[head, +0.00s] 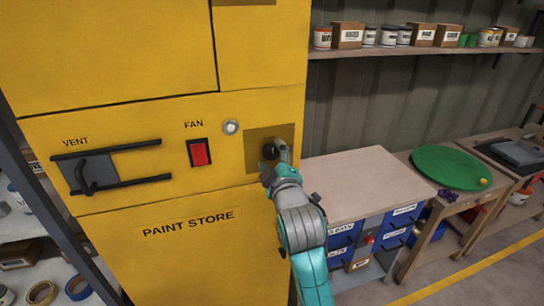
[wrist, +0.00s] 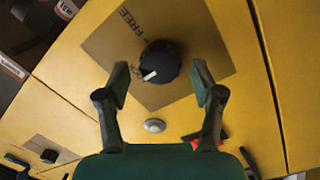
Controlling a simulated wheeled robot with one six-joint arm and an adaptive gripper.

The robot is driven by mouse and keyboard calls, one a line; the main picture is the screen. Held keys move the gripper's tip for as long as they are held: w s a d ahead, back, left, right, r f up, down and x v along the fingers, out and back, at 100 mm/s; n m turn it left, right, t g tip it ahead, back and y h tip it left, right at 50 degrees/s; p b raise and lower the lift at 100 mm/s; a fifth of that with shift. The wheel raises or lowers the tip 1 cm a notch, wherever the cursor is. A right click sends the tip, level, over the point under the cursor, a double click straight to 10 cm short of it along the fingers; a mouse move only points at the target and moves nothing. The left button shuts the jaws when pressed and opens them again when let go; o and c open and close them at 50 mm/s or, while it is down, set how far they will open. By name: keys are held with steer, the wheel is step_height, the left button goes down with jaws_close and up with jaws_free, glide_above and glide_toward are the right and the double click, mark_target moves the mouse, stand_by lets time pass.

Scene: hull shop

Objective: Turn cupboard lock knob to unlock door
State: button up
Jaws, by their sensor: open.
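The yellow cupboard (head: 150,190) marked PAINT STORE fills the left of the head view. A round black lock knob (wrist: 163,67) with a white pointer mark sits on a brown plate (wrist: 193,88) on its front. In the wrist view the mark points to the lower left, and the word FREE is printed on the plate; other lettering is partly hidden. My gripper (wrist: 161,78) is open, its two fingers one on each side of the knob's near edge. In the head view my gripper (head: 279,160) partly covers the knob (head: 270,151).
Left of the knob are a round pale button (head: 231,127), a red FAN switch (head: 199,152) and a VENT slider (head: 100,170) between black rails. A wooden-topped bench (head: 365,185) with blue drawers stands right, beside a table with a green disc (head: 449,167).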

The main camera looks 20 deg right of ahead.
steer(key=shift+w, duration=0.35)
steer(key=c, duration=1.1)
steer(key=shift+c, duration=0.2)
